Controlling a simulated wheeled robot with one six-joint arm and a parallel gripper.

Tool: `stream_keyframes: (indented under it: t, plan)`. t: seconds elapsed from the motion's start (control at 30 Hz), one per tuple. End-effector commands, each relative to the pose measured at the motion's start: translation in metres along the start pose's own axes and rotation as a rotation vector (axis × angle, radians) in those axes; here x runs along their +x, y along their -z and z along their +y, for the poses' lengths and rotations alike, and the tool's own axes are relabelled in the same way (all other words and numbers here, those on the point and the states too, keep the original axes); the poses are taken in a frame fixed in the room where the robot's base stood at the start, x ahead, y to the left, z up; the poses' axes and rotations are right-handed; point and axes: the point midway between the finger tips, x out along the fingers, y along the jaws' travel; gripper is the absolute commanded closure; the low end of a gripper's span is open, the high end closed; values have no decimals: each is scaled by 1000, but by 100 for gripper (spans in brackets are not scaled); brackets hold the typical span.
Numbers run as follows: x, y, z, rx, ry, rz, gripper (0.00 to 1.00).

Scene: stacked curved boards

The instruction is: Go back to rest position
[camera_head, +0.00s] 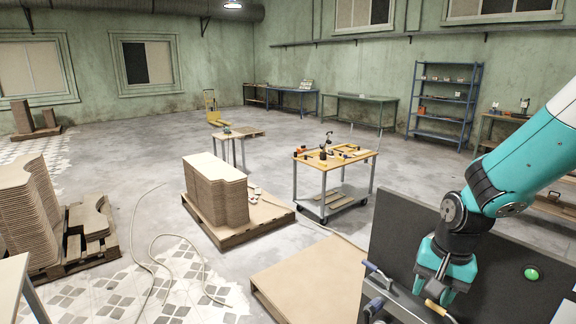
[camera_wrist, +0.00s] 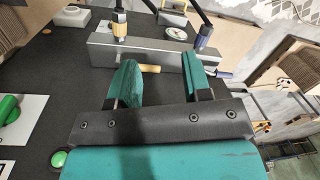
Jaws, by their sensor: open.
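My gripper (camera_head: 438,282) hangs from my teal and black arm at the right of the head view, in front of a dark upright panel. In the wrist view my gripper (camera_wrist: 162,78) has its two teal fingers apart, with no board between them. A grey metal block (camera_wrist: 145,48) with clamp-like tools lies just beyond the fingertips. A yellow handle (camera_wrist: 151,68) shows in the gap between the fingers; whether it touches them I cannot tell.
Stacked curved boards (camera_head: 215,190) stand on a pallet at the centre, with more boards (camera_head: 30,205) at the left. An empty-looking flat board (camera_head: 310,275) lies low in front. A tool cart (camera_head: 333,175) stands behind. A green button (camera_head: 531,274) is right of my gripper.

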Motion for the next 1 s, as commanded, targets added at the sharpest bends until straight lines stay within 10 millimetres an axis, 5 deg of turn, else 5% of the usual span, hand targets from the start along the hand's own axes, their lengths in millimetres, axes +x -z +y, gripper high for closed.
stream_keyframes:
  t: [0.17, 0.27, 0.4, 0.53, 0.7, 1.0]
  plan:
    - [-16, -54, -24, -254, 75, -8, 55]
    - [-26, -103, -33, -468, 130, -14, 55]
    - [-35, -176, -30, -783, 204, -18, 55]
    - [-37, -224, -20, -995, 248, -18, 55]
    - [-38, -251, -11, -1124, 274, -17, 55]
    - [-40, -253, -10, -1134, 276, -18, 55]
